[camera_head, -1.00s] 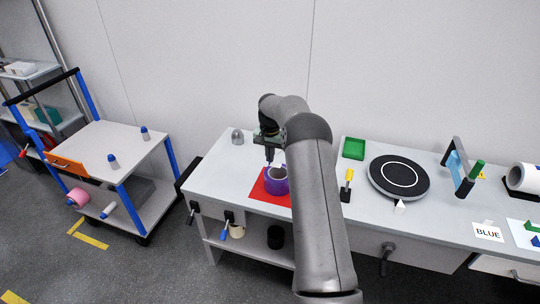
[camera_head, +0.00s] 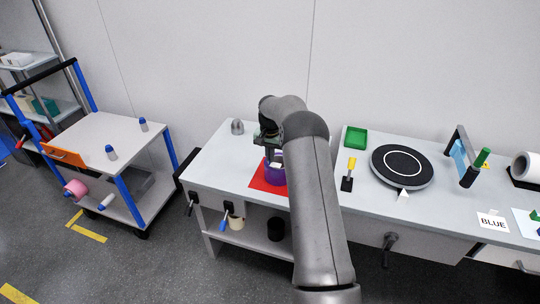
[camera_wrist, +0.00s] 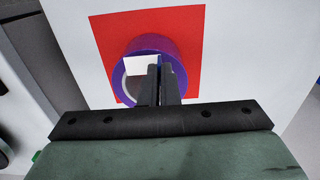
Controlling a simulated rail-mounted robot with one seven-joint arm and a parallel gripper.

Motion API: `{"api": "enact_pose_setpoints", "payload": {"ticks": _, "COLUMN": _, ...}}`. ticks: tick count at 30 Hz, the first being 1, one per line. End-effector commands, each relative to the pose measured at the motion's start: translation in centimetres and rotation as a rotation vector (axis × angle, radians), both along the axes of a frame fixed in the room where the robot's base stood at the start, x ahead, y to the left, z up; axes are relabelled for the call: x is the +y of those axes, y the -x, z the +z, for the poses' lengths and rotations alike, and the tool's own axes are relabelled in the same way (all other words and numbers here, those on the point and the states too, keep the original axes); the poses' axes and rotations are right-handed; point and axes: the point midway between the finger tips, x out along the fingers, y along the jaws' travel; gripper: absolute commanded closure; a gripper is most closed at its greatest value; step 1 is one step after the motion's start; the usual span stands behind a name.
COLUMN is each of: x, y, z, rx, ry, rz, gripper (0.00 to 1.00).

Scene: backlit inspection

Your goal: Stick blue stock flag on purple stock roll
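The purple stock roll (camera_head: 273,177) stands on a red mat on the bench, partly hidden by my arm. In the wrist view the purple roll (camera_wrist: 172,46) shows as a ring with a pale core. My gripper (camera_wrist: 159,68) is over the roll, its two fingers close together at the rim. A thin blue piece, apparently the blue stock flag (camera_wrist: 160,59), shows between the fingertips, with a white flat part (camera_wrist: 140,64) to its left over the roll. I cannot tell whether the flag touches the roll.
The red mat (camera_head: 262,186) lies around the roll. A grey dome (camera_head: 237,127) stands behind it to the left. A yellow-handled tool (camera_head: 350,168), green tray (camera_head: 356,137) and black turntable (camera_head: 402,167) are to the right.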

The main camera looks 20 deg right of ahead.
Motion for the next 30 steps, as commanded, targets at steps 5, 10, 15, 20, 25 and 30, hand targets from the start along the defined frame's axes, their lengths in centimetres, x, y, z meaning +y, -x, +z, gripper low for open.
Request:
{"api": "enact_pose_setpoints", "payload": {"ticks": 5, "x": 0.0, "y": 0.0, "z": 0.0, "rx": 0.0, "ry": 0.0, "rz": 0.0, "gripper": 1.0}}
{"api": "enact_pose_setpoints", "payload": {"ticks": 10, "x": 0.0, "y": 0.0, "z": -0.1, "rx": 0.0, "ry": 0.0, "rz": 0.0, "gripper": 1.0}}
{"api": "enact_pose_setpoints", "payload": {"ticks": 15, "x": 0.0, "y": 0.0, "z": -0.5, "rx": 0.0, "ry": 0.0, "rz": 0.0, "gripper": 1.0}}
{"api": "enact_pose_setpoints", "payload": {"ticks": 20, "x": 0.0, "y": 0.0, "z": -1.0, "rx": 0.0, "ry": 0.0, "rz": 0.0, "gripper": 1.0}}
{"api": "enact_pose_setpoints", "payload": {"ticks": 25, "x": 0.0, "y": 0.0, "z": -1.5, "rx": 0.0, "ry": 0.0, "rz": 0.0, "gripper": 1.0}}
{"api": "enact_pose_setpoints", "payload": {"ticks": 30, "x": 0.0, "y": 0.0, "z": -2.0, "rx": 0.001, "ry": -0.001, "rz": 0.0, "gripper": 1.0}}
